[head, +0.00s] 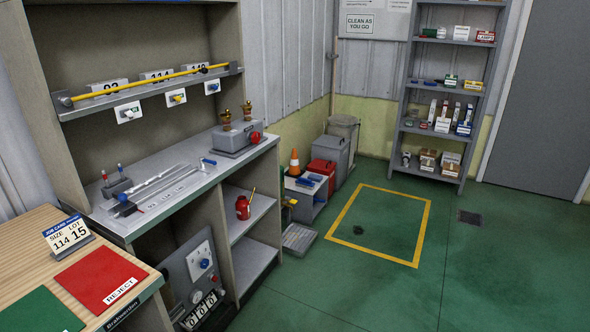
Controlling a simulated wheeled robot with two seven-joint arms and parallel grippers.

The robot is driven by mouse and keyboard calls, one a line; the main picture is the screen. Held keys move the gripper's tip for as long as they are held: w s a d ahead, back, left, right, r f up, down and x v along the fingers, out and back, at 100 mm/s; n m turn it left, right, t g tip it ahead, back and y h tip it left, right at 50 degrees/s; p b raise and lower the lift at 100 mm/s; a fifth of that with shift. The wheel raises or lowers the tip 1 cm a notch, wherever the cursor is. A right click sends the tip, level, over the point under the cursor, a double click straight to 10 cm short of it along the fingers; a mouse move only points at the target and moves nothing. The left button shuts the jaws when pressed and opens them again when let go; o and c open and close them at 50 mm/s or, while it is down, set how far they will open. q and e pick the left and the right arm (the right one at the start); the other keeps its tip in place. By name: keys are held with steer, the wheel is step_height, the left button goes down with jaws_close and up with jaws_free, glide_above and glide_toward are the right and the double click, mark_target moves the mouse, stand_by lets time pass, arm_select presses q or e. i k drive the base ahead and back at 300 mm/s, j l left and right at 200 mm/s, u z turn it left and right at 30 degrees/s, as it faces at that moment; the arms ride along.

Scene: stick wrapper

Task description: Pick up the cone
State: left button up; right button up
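The cone (294,162) is small and orange with a white band. It stands upright on or just behind a low grey caddy (307,190) on the floor, to the right of the workbench; I cannot tell exactly what its base rests on. Its lower part is partly hidden by the items around it. Neither of my grippers shows in the head view.
The grey workbench (185,180) and a wooden table (30,240) with red and green mats fill the left side. A red bin (322,172) and grey bins stand behind the caddy. Open green floor (330,290) lies in front, with a yellow-outlined square.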

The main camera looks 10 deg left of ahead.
mark_target(294, 171)
steer(key=i+z, duration=0.1)
steer(key=i, duration=1.4)
steer(key=i+u, duration=0.1)
steer(key=i, duration=0.5)
steer(key=i+l+u, duration=0.15)
steer(key=i, duration=0.4)
steer(key=i+l+u, duration=0.1)
steer(key=i, duration=0.5)
